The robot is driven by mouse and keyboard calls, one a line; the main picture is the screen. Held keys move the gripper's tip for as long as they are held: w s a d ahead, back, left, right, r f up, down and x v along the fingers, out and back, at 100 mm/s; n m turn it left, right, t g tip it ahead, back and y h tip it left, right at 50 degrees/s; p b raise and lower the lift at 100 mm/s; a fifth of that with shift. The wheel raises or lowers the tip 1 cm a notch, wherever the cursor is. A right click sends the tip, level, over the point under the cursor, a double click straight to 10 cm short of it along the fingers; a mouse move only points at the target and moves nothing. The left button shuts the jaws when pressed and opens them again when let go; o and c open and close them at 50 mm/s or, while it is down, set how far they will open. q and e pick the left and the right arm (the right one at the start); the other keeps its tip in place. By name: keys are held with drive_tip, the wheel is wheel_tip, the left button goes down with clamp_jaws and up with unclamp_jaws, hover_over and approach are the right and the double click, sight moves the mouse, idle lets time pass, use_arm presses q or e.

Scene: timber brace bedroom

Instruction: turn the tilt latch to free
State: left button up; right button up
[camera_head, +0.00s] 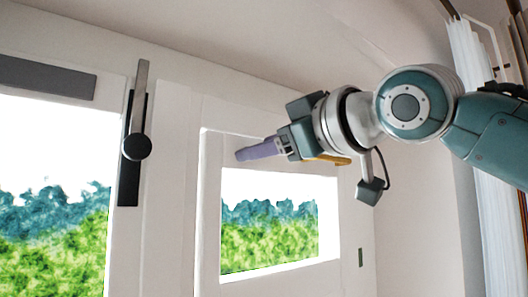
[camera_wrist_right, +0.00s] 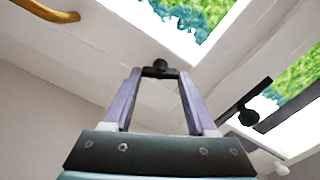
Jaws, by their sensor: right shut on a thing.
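My right gripper (camera_head: 241,154) reaches in from the right to the upper part of the small window's frame. My left gripper is not in view.
A black handle plate (camera_head: 129,189) with a round knob and upright grey lever stands left on the large window's frame. A yellow-orange curved handle (camera_head: 334,159) shows just below my gripper. A grey bar (camera_head: 45,78) is at top left. Curtains (camera_head: 476,110) hang right.

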drive_tip(key=shift+s+f+n+p, duration=0.1)
drive_tip(key=shift+n+p, duration=0.7)
drive_tip(key=shift+n, duration=5.3)
drive_tip(key=shift+a, duration=0.1)
drive_tip(key=o, duration=1.4)
drive_tip(key=shift+c, duration=0.2)
